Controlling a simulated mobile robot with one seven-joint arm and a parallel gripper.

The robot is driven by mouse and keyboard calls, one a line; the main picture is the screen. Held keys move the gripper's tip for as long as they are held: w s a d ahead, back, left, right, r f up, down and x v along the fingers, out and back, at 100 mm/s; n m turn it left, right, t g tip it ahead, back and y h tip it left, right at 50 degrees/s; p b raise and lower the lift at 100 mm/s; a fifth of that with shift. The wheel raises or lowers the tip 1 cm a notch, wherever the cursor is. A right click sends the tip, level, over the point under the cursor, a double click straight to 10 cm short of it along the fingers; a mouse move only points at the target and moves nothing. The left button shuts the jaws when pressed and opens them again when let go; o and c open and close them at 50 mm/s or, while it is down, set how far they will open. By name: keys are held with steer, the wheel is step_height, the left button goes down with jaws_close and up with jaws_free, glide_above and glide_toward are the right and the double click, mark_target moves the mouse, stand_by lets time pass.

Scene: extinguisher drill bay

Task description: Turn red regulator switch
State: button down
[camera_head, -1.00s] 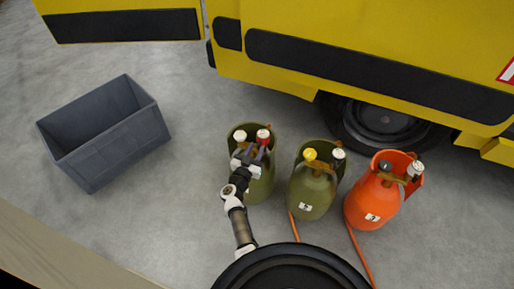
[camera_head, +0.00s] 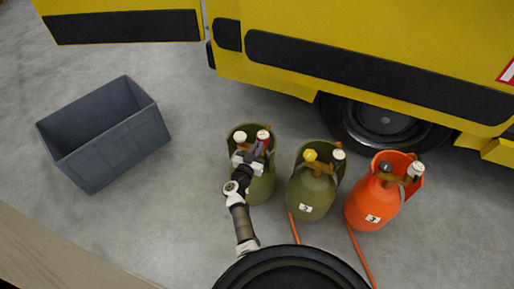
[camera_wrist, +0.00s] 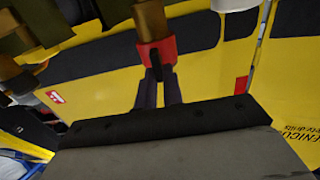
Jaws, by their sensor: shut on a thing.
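The red regulator switch (camera_head: 266,142) is at the top of the left olive-green cylinder (camera_head: 262,185), below a white-topped cap. In the wrist view the red switch (camera_wrist: 158,52) sits under a brass-coloured stem, with a short dark piece in front of it. My gripper (camera_head: 259,149) reaches the switch from the front. Its two purple-grey fingers also show in the wrist view (camera_wrist: 158,82), close together at the lower edge of the red part. They are shut on the switch; the exact contact is partly hidden.
A second white-capped valve (camera_head: 240,137) is just left of the switch. A green cylinder with a yellow cap (camera_head: 312,195) and an orange cylinder (camera_head: 370,208) stand to the right. A yellow vehicle (camera_head: 330,35) is behind. A grey bin (camera_head: 115,145) is at left, with clear floor between.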

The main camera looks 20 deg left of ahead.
steer(key=shift+m, duration=0.3)
steer(key=shift+d+f+m+b, duration=0.25)
steer(key=shift+m+b, duration=0.4)
steer(key=shift+m, duration=2.2)
steer(key=shift+d+f+m+b, duration=0.2)
steer(key=shift+m+b, duration=0.45)
steer(key=shift+m, duration=2.25)
steer(key=shift+d+f+m+b, duration=0.25)
steer(key=shift+m+b, duration=0.4)
steer(key=shift+m, duration=2.2)
steer(key=c, duration=1.5)
jaws_free()
steer(key=shift+s, duration=0.15)
